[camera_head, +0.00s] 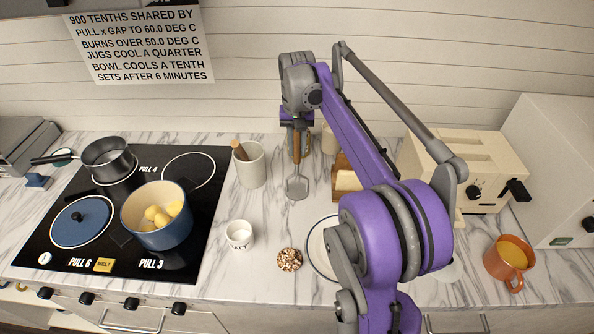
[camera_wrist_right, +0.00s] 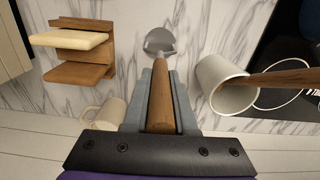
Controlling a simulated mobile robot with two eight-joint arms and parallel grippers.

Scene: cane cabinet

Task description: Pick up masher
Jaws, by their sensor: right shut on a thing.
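The masher has a wooden handle (camera_head: 297,147) and a grey metal head (camera_head: 297,187). It hangs head down at the back of the counter, right of the white crock (camera_head: 249,165). My right gripper (camera_head: 296,127) is shut on the upper handle. In the right wrist view the wooden handle (camera_wrist_right: 162,98) lies between the fingers (camera_wrist_right: 161,112), with the head (camera_wrist_right: 160,41) beyond them. I cannot tell whether the head touches the counter. My left gripper is not in view.
The crock, holding a wooden utensil, also shows in the wrist view (camera_wrist_right: 226,85). A wooden rack (camera_head: 342,181) stands to the masher's right. The hob (camera_head: 205,215) carries a blue pot (camera_head: 160,236) of yellow pieces. A white cup (camera_head: 239,236) and a nut-filled bowl (camera_head: 289,260) stand in front.

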